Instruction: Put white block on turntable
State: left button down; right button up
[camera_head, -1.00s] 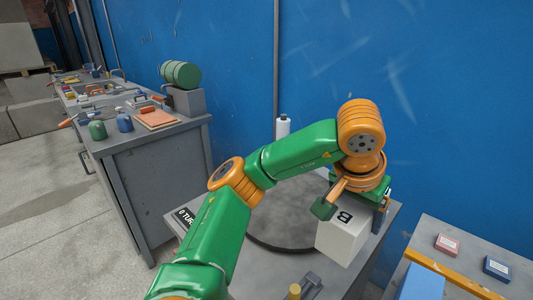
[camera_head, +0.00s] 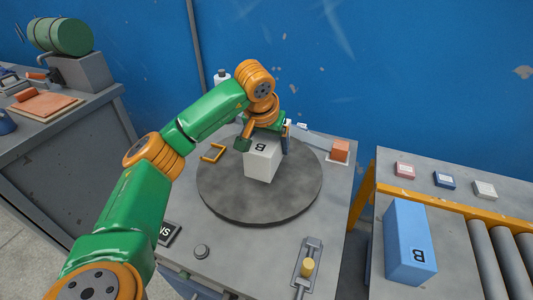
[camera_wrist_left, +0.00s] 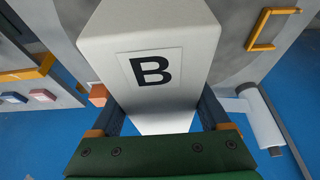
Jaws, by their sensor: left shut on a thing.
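The white block (camera_head: 262,160), marked with a black B, is in my left gripper (camera_head: 266,133). The block is over the round dark grey turntable (camera_head: 240,203), a little behind its middle. I cannot tell whether the block's underside touches the disc. In the left wrist view the white block (camera_wrist_left: 160,40) fills the space between the two fingers of my left gripper (camera_wrist_left: 165,118), which is shut on it. The turntable (camera_wrist_left: 232,30) shows behind the block there. My right gripper is not in view.
A lever with a yellow knob (camera_head: 307,267) is in front. On the right, a blue block (camera_head: 408,243) lies beside conveyor rollers (camera_head: 483,262).

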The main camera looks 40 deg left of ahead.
aim_at(262, 136)
pick_arm(q)
jog(key=f, duration=0.1)
jog(key=a+f, duration=0.1)
jog(key=f, duration=0.2)
jog(key=shift+w+a+f, duration=0.15)
jog(key=shift+w+f, duration=0.25)
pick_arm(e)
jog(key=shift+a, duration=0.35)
pick_arm(q)
jog(key=shift+f, duration=0.1)
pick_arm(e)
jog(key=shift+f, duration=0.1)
pick_arm(q)
grip_release()
jog(key=shift+s, duration=0.1)
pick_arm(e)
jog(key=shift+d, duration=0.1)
pick_arm(q)
jog(key=shift+r, duration=0.45)
jog(key=v, duration=1.1)
jog(key=shift+s+r, duration=0.15)
jog(key=shift+s, duration=0.1)
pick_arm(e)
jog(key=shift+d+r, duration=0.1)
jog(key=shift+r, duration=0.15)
